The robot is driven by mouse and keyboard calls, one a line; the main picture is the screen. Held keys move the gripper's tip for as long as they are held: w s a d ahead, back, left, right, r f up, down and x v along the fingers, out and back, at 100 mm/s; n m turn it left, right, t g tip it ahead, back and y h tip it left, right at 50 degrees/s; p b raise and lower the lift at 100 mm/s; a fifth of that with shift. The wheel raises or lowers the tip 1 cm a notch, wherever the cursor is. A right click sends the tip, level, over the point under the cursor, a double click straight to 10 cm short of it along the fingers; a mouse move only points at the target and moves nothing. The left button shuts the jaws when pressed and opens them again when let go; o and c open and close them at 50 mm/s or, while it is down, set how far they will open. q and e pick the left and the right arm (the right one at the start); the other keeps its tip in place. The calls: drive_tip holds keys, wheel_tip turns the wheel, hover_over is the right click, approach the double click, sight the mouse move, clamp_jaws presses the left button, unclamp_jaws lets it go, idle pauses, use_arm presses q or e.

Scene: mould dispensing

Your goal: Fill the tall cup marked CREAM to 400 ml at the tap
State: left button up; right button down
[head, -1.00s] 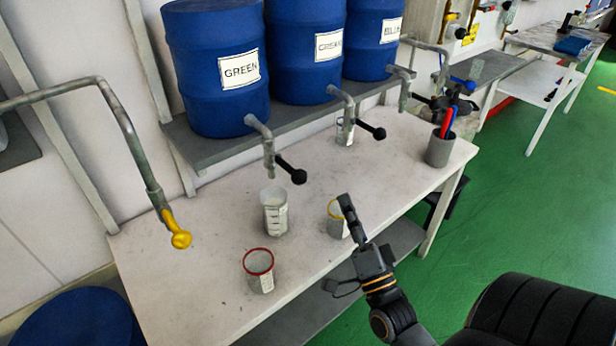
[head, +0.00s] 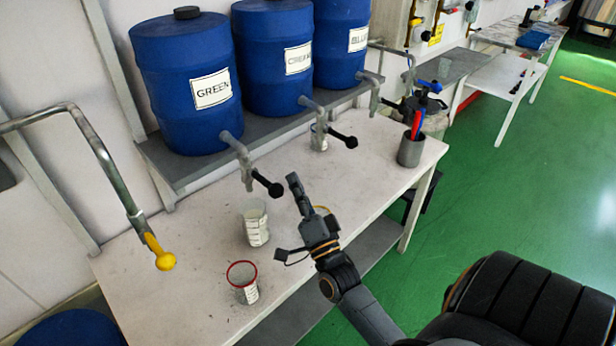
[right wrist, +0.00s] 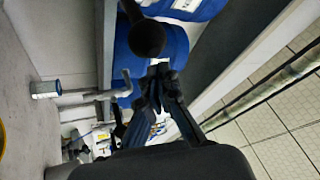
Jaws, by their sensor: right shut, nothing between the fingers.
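The CREAM drum (head: 275,50) stands on the shelf, with its tap (head: 310,112) and black-knobbed handle (head: 345,140) below. A small clear cup (head: 319,138) stands under that tap; it also shows in the right wrist view (right wrist: 45,90). Another clear, graduated cup (head: 256,226) stands below the GREEN tap (head: 243,160). I cannot read the cups' labels. My right gripper (head: 293,181) is shut and empty, raised over the table close to the GREEN tap's black knob (head: 275,189). A black knob (right wrist: 147,39) looms near its fingers in the right wrist view. My left gripper is out of view.
A red-rimmed cup (head: 243,284) stands at the table's front. A yellow-rimmed cup is mostly hidden behind my right gripper. A grey pot (head: 409,152) with tools stands at the table's right end. A yellow-ended pipe (head: 160,256) hangs at left.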

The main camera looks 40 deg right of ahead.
drive_tip(key=shift+a+f, duration=0.35)
drive_tip(key=shift+a, duration=0.3)
drive_tip(key=f+b, duration=0.1)
drive_tip(key=b, duration=0.3)
drive_tip(key=f+m+t+h+b, duration=0.1)
drive_tip(key=f+b, duration=0.1)
drive_tip(key=b, duration=0.1)
drive_tip(key=f+t+h+b, duration=0.1)
drive_tip(key=f+b, duration=0.1)
drive_tip(key=b, duration=0.2)
drive_tip(key=shift+w+m+b, duration=0.3)
drive_tip(key=shift+w+m, duration=0.1)
idle(1.9)
